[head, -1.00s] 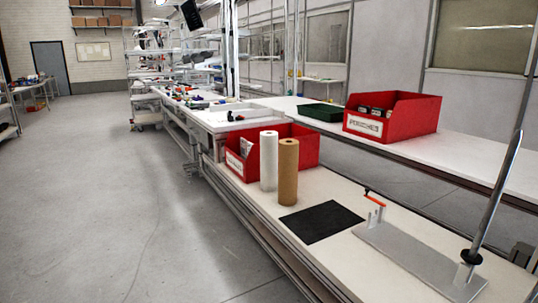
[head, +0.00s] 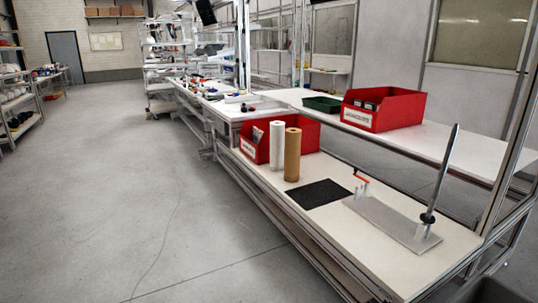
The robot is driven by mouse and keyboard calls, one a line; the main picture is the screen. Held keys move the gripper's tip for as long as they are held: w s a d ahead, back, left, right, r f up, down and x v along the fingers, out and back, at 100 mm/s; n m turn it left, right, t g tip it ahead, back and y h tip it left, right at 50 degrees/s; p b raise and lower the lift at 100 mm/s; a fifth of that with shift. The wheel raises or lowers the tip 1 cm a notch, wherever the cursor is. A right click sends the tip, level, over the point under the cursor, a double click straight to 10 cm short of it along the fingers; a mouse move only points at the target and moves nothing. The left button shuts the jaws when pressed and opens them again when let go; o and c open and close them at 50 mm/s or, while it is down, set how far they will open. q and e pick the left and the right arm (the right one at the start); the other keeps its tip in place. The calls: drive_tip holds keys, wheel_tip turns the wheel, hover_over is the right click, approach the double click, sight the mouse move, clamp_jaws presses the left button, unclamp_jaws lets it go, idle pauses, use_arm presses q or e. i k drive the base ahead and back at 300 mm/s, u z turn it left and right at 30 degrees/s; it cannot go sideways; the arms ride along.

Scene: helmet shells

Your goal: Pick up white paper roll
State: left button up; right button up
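The white paper roll (head: 277,146) stands upright on the near workbench (head: 365,252). A brown roll (head: 292,154) stands upright just to its right, with little or no gap visible between them. A red bin (head: 305,135) with a white label stands behind both rolls and is partly hidden by them. Neither of my grippers shows in the head view.
A black mat (head: 319,193) lies in front of the rolls. A metal plate with an upright rod (head: 395,219) stands at the bench's right. Another red bin (head: 383,112) and a green tray (head: 322,103) sit on the back table. The floor (head: 120,200) at left is clear.

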sight(277, 129)
drive_tip(key=u, duration=0.8)
drive_tip(key=i, duration=2.15)
drive_tip(key=u, duration=0.2)
drive_tip(key=i, duration=2)
drive_tip(key=z, duration=1.8)
drive_tip(key=i, duration=0.95)
drive_tip(key=z, duration=0.75)
